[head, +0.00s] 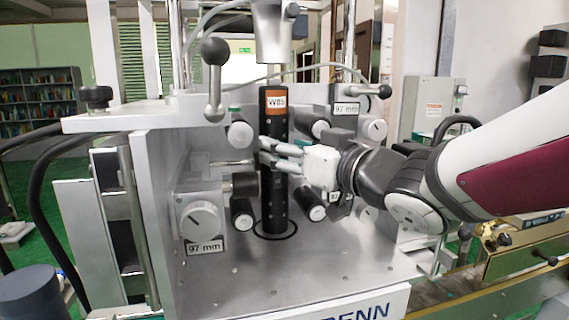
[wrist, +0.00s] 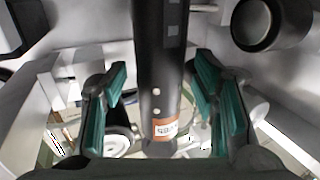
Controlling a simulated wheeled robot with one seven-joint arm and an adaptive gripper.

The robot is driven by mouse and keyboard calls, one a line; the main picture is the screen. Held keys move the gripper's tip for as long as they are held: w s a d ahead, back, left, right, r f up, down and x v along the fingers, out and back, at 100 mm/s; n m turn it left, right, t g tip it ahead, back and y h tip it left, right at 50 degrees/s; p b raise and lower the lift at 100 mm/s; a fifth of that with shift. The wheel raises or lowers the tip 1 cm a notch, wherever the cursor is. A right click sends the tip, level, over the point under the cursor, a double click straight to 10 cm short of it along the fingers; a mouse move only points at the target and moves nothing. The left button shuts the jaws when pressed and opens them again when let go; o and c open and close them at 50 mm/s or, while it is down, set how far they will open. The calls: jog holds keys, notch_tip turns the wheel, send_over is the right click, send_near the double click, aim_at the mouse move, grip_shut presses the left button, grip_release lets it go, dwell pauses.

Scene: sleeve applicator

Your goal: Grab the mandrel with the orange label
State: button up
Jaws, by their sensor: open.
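The mandrel (head: 275,190) is a tall black cylinder with an orange label (head: 276,104) near its top. It stands upright in the machine, over a black ring on the metal base plate. My gripper (head: 268,152) reaches in from the right at about mid-height of the mandrel, below the label. In the wrist view, the mandrel (wrist: 161,70) runs between the two green-padded fingers of my gripper (wrist: 160,100). The fingers are open, with a visible gap on each side of the mandrel. The orange label (wrist: 165,128) shows there upside down near the lower end.
Black rollers with silver ends (head: 241,213) surround the mandrel on both sides. A lever with a black ball knob (head: 215,52) stands at upper left. A metal side wall (head: 165,200) closes the left. A metal nozzle (head: 274,35) hangs directly above the mandrel. The front base plate (head: 300,268) is clear.

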jog(key=x, duration=0.2)
jog(key=shift+w+a, duration=0.25)
jog(key=shift+w, duration=0.05)
jog(key=shift+c, duration=0.6)
jog(key=c, duration=0.9)
jog(key=shift+c, duration=1.3)
jog(key=shift+r, duration=0.15)
